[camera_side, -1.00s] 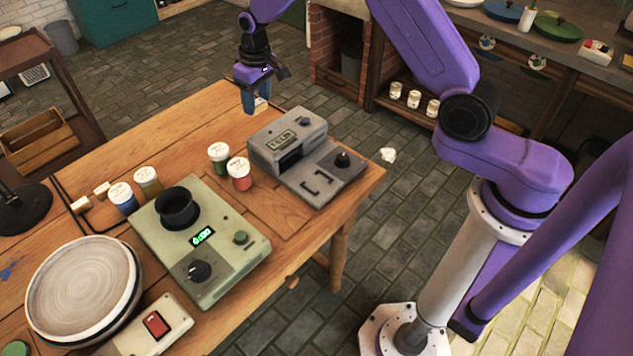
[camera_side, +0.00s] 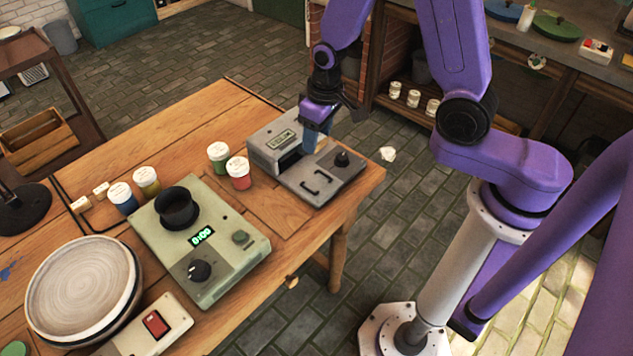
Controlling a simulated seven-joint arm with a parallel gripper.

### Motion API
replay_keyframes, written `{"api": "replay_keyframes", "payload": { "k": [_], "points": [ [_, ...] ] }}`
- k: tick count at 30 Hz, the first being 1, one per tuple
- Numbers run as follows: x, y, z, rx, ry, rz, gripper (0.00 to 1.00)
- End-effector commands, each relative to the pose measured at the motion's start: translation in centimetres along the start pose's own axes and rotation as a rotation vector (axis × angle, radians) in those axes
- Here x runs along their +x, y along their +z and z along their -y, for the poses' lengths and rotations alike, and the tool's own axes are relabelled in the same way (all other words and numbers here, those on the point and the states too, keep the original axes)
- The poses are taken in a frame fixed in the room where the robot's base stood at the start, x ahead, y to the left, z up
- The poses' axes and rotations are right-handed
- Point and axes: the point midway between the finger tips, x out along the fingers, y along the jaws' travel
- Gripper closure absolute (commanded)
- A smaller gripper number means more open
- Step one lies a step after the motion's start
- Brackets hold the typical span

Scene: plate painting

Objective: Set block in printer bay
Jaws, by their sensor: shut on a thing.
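The printer (camera_side: 268,152) is a grey machine at the right end of the wooden table, with a raised box, a dark slot in its front, and a lower deck (camera_side: 327,185) that carries black bracket marks and a black knob. My gripper (camera_side: 317,146) points down above the far part of the deck, beside the raised box. It is shut on a small block (camera_side: 322,144), of which only a pale sliver shows between the fingers. The fingers hide most of the block, and I cannot tell its exact height above the deck.
A green jar (camera_side: 218,157) and a red jar (camera_side: 238,173) stand left of the printer. A green device (camera_side: 222,262) with a black cup and display sits nearer. Blue and yellow jars, a round wheel (camera_side: 50,290) and a red-switch box are further left.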

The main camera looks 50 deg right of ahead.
Motion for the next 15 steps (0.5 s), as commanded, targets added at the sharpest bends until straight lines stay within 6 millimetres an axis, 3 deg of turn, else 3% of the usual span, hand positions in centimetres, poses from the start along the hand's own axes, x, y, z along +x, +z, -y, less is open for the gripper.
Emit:
{"api": "replay_keyframes", "payload": {
  "k": [6, 15],
  "points": [
    [2.7, 0.4, 0.0, 0.001, 0.0, 0.007, 0.77],
    [4.9, 0.6, -0.1, -0.001, 0.0, 0.004, 0.77]
  ]
}}
